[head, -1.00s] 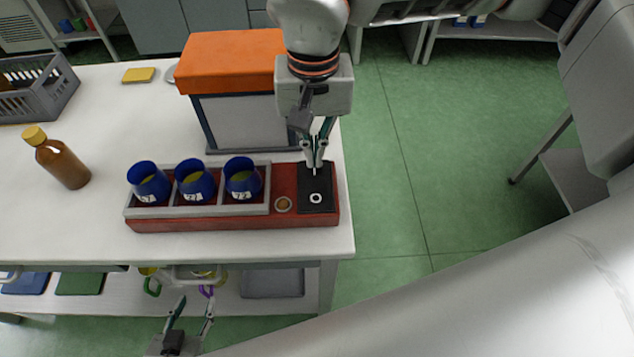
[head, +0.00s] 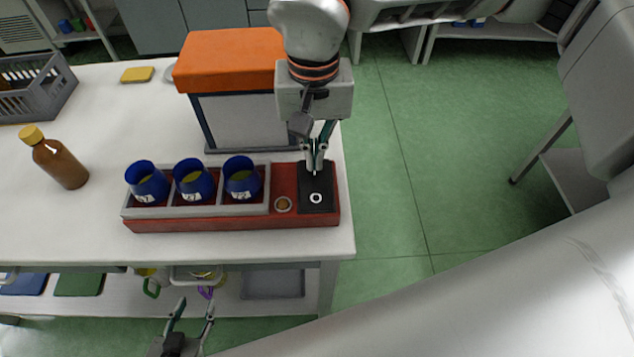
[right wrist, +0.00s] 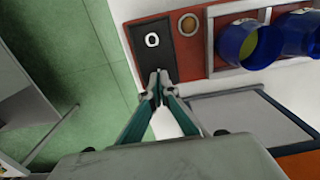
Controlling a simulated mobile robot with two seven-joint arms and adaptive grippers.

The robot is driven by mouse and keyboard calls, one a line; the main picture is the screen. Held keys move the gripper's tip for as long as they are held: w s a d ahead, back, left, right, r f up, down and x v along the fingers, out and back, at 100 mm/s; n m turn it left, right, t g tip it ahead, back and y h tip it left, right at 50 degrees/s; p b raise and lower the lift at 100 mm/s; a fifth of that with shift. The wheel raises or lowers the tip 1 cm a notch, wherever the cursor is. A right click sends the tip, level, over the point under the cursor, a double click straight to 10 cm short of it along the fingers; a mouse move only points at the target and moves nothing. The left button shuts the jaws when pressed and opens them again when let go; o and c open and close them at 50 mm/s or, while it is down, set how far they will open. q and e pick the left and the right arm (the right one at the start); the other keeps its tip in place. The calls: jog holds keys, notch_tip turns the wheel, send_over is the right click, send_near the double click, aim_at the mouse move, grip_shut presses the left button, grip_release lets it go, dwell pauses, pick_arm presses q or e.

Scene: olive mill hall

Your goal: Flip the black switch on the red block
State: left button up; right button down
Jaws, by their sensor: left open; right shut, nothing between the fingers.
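The red block (head: 285,178) lies along the front right of the white table. The black switch (head: 316,203), marked with a white ring, sits at its right end; it also shows in the right wrist view (right wrist: 153,56). My right gripper (head: 314,172) is shut and empty, its tips pointing down at the far end of the switch, opposite the ring. In the right wrist view its closed tips (right wrist: 158,86) are by the switch's near edge; I cannot tell whether they touch it. My left gripper (head: 190,305) is open and empty, low in front of the table.
Three blue cups (head: 192,181) stand in a grey tray on the block, left of a round brown button (head: 283,204). An orange-topped box (head: 232,62) stands behind. A brown bottle (head: 60,163) and grey crate (head: 40,92) are at left. The table's right edge is close.

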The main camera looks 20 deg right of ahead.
jog(key=shift+f+b, duration=0.35)
jog(key=shift+f, duration=0.3)
jog(key=shift+r, duration=0.1)
dwell(0.3)
jog(key=shift+r+p, duration=2.15)
jog(key=shift+r, duration=1.3)
